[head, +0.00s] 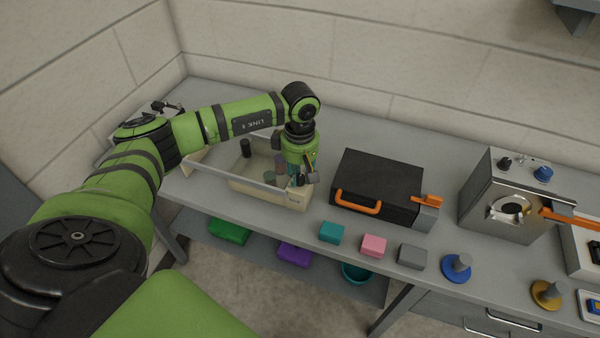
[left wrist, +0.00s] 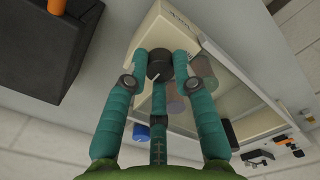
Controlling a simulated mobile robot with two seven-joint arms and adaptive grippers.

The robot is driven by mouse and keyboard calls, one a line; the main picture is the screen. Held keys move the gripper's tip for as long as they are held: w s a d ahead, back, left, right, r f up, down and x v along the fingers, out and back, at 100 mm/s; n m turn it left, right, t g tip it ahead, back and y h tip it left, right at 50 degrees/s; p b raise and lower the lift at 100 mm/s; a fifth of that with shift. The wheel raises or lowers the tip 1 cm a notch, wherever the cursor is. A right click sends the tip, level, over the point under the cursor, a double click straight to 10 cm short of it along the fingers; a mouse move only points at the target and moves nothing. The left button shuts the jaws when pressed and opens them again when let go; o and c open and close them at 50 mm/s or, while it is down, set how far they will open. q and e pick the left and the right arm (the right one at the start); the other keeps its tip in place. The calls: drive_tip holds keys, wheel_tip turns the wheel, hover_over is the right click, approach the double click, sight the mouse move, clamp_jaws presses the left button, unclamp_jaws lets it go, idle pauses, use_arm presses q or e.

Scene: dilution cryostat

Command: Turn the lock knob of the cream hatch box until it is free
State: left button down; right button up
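The cream hatch box (head: 256,190) stands on the grey bench, left of centre in the head view. Its cream edge with a small label also shows in the left wrist view (left wrist: 150,28). A dark round lock knob (left wrist: 159,65) with a white pointer line shows between my fingers in the left wrist view. My left gripper (head: 302,180) points down over the box's right end. Its three teal fingers (left wrist: 160,68) close around the knob, with the tips appearing to touch its sides. The arm and gripper hide the knob in the head view. My right gripper is not in view.
A black case (head: 377,180) with an orange handle stands just right of the box. A metal unit (head: 505,200) is farther right. Teal (head: 331,232), pink (head: 373,246) and grey (head: 412,256) blocks lie along the front edge, beside a blue knobbed disc (head: 456,269).

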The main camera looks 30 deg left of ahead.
use_arm(q)
drive_tip(key=shift+d+f, duration=0.1)
idle(0.3)
drive_tip(key=shift+n+b, duration=0.6)
drive_tip(key=shift+n, duration=0.2)
drive_tip(key=shift+n+b, duration=0.75)
drive_tip(key=shift+n, duration=0.45)
drive_tip(key=n+b, duration=0.2)
drive_tip(key=n, duration=0.2)
drive_tip(key=shift+n, duration=0.3)
drive_tip(key=n+b, duration=0.1)
drive_tip(key=n, duration=0.3)
drive_tip(key=n+b, duration=0.1)
drive_tip(key=n, duration=0.4)
drive_tip(key=shift+n, duration=0.3)
